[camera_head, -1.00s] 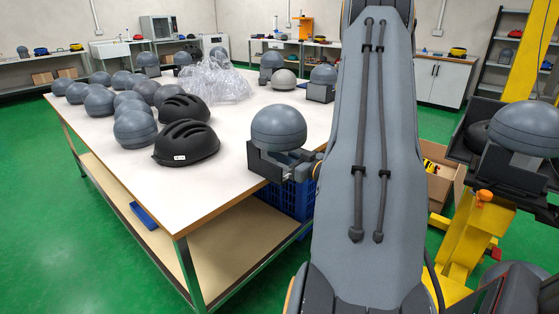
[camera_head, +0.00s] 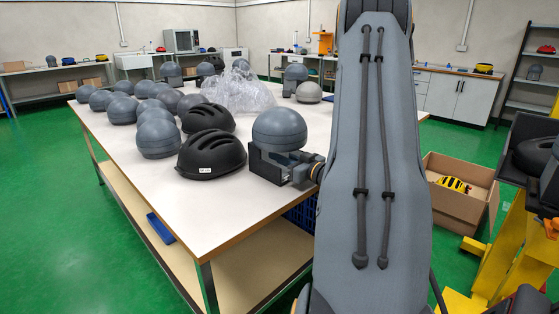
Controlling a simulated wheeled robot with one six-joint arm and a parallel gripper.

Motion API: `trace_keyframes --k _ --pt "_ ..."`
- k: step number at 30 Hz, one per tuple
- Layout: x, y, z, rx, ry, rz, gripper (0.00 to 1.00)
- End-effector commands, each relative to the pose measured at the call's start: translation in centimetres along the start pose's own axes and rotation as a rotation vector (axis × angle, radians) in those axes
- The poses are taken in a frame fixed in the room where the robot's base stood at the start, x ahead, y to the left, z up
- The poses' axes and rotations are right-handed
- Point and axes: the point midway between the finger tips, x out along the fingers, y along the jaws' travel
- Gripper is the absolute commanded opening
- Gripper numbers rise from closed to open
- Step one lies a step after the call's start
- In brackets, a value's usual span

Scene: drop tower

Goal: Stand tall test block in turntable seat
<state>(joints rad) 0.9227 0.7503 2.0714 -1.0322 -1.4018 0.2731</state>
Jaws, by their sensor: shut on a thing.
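A grey domed test block (camera_head: 280,129) is held upright in my gripper (camera_head: 278,168), whose dark jaws are shut around its lower part. It is in front of the near right edge of the white table in the picture; I cannot tell whether it touches the table. My arm hides what lies behind it to the right. I cannot pick out the turntable seat for sure. A dark round part in a black frame (camera_head: 535,157) shows at the right edge, beside yellow tower parts, cut off by the picture.
The white table (camera_head: 235,215) carries several grey domes (camera_head: 158,138), two black helmets (camera_head: 212,155) and a clear plastic heap (camera_head: 238,92). An open carton (camera_head: 462,205) stands on the floor right of my arm. Yellow tower parts (camera_head: 510,250) stand at lower right. Green floor is free at left.

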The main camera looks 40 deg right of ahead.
Motion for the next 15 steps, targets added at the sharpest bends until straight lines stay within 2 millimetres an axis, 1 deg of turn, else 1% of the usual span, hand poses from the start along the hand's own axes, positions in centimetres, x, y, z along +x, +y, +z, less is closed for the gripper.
trace_keyframes --k 2,15 --pt "-0.10 0.47 -0.36 -0.003 0.005 0.008 0.00" --pt "0.25 0.22 -0.47 -0.002 0.005 0.005 0.00"
